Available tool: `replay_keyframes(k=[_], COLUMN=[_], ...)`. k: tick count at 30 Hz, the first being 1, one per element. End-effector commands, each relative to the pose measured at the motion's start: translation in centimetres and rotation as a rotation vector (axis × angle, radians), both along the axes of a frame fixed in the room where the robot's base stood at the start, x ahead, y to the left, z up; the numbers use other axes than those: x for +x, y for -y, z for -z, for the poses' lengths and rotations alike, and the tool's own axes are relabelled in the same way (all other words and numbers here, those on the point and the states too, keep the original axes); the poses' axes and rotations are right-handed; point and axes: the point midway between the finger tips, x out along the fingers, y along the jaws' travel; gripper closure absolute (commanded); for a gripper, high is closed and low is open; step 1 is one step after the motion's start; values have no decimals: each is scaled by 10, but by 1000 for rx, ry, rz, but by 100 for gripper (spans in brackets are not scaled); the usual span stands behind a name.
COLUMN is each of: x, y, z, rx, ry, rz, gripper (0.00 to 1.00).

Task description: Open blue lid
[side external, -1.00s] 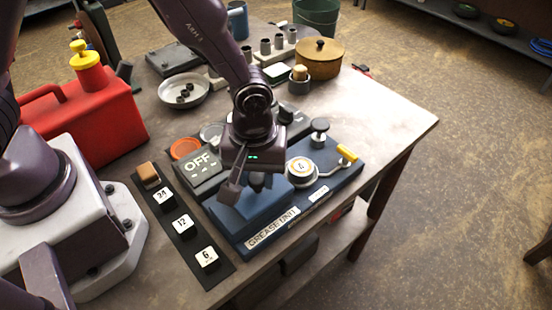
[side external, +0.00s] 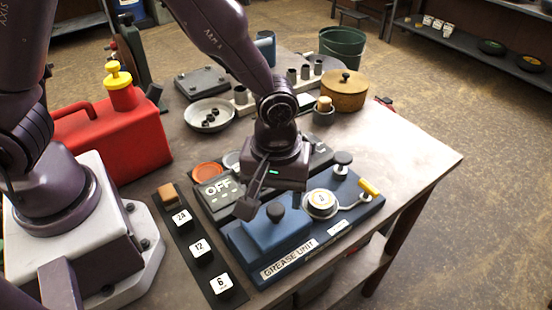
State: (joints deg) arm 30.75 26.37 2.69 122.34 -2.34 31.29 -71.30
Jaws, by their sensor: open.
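The blue lid (side external: 268,236) is a raised blue block with a dark round knob (side external: 276,211) on top. It sits shut on the left part of the blue grease unit (side external: 322,246). My gripper (side external: 272,197) is open and empty, pointing down just behind the lid and knob in this view. One finger shows to the left of the knob; the other is mostly hidden by my gripper's body. The knob looks clear of the fingers, but I cannot tell the exact gap.
A dial (side external: 321,203), a yellow-tipped lever (side external: 369,188) and a black knob (side external: 343,160) are right of the lid. An OFF box (side external: 218,190) is behind-left. A strip of numbered switches (side external: 199,247) lies left. A red can (side external: 112,135) stands far left. The table's right side is clear.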

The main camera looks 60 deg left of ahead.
Motion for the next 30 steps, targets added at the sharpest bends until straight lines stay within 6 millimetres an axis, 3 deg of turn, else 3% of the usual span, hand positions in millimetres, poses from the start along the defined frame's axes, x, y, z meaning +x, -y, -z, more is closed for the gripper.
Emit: replay_keyframes(k=[6, 12, 18, 30], x=[1, 1, 0, 0], y=[0, 0, 0, 0], z=[-52, -84, -96, -96], rx=[-4, -2, 1, 1], ry=[7, 4, 1, -1], rz=[-1, -1, -1, 51], gripper=[42, 42, 42, 42])
